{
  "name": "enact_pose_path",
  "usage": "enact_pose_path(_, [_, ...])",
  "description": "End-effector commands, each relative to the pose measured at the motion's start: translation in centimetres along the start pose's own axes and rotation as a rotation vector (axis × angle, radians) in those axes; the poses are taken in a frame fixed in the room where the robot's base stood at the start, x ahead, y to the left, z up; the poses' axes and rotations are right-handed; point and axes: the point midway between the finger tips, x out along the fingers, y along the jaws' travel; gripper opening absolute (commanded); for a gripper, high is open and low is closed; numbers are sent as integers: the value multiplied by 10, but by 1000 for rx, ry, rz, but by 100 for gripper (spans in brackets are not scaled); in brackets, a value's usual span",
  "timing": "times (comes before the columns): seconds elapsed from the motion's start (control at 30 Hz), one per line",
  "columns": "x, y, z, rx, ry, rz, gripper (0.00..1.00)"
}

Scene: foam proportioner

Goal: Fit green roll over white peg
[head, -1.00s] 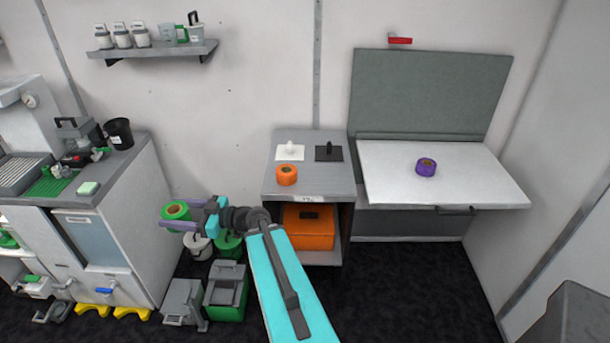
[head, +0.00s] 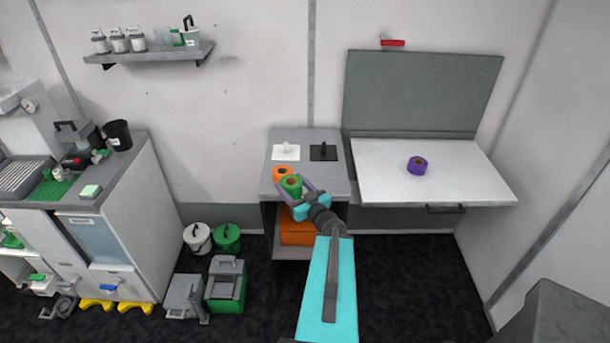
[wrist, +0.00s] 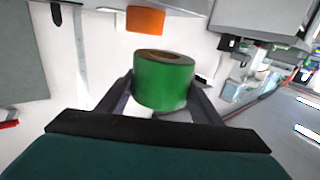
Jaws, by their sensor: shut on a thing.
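The green roll (head: 291,186) is held in my gripper (head: 295,189), in front of the small grey cabinet's top. In the wrist view the green roll (wrist: 164,82) sits between the two dark fingers of my gripper (wrist: 165,92). The white peg (head: 287,146) stands on a white square plate at the back left of the cabinet top, behind the roll, and is free. An orange roll (head: 281,173) is on the cabinet top, partly hidden by the green roll. It also shows in the wrist view (wrist: 146,19).
A black peg (head: 323,149) on a dark plate stands right of the white one. A purple roll (head: 417,166) lies on the white fold-down table (head: 470,178) at right. An orange box (head: 297,231) is inside the cabinet (head: 338,171). The cabinet's right front top is clear.

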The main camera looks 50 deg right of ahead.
Motion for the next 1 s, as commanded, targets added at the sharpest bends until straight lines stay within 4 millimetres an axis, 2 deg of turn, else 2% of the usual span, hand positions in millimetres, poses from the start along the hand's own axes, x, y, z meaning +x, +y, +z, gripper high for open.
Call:
enact_pose_path(0.03, [-10,17,-1,2,0,42,35])
enact_pose_path(0.1, [-21,36,2,2,-2,93,35])
enact_pose_path(0.3, [-42,68,8,0,-1,179,35])
enact_pose_path(0.7, [-45,72,9,0,0,193,35])
enact_pose_path(1.0, [-40,75,13,0,1,191,35])
